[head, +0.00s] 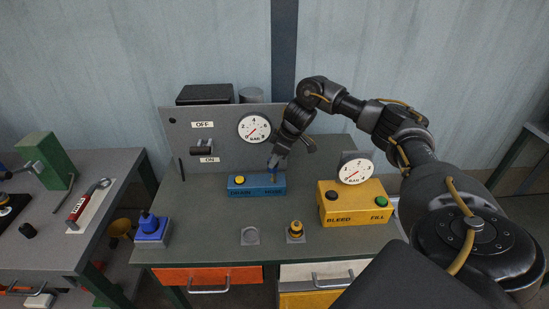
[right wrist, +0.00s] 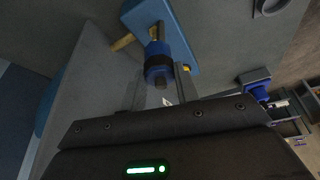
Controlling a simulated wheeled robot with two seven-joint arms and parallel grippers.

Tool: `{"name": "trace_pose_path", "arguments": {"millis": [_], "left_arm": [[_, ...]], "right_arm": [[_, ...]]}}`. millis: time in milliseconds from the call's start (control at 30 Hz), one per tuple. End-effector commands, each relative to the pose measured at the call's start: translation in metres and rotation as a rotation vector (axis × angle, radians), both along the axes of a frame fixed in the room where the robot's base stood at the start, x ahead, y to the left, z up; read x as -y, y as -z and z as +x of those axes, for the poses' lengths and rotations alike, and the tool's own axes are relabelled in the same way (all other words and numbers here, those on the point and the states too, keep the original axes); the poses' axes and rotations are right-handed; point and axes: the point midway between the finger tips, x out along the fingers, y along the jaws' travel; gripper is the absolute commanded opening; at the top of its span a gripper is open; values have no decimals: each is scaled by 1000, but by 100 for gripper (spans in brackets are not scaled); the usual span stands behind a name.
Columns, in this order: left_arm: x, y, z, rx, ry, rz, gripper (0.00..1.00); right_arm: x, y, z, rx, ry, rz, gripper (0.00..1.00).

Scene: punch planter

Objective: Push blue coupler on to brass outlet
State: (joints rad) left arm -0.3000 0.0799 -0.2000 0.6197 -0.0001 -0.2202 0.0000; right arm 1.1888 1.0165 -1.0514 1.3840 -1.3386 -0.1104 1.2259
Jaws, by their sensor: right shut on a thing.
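The blue coupler (right wrist: 158,62), a short blue cylinder with a dark band, sits between the two fingers of my right gripper (right wrist: 160,88) in the right wrist view. My right gripper (head: 275,163) is shut on it. In the head view the coupler (head: 273,173) shows small and partly hidden, at the right end of the blue block (head: 256,190). A brass-coloured stub (right wrist: 122,43) shows beside the blue block in the right wrist view. I cannot tell whether the coupler touches any brass part. My left gripper is not in view.
A grey panel (head: 180,133) with a gauge (head: 254,128) stands behind. A yellow box (head: 353,210) with another gauge is to the right. The front middle is mostly clear.

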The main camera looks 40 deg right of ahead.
Motion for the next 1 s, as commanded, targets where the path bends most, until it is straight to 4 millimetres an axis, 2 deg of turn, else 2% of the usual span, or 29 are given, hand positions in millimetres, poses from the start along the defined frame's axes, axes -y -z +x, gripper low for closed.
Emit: {"name": "trace_pose_path", "arguments": {"millis": [1000], "left_arm": [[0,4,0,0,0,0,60]], "right_arm": [[0,21,0,0,1,0,8]]}}
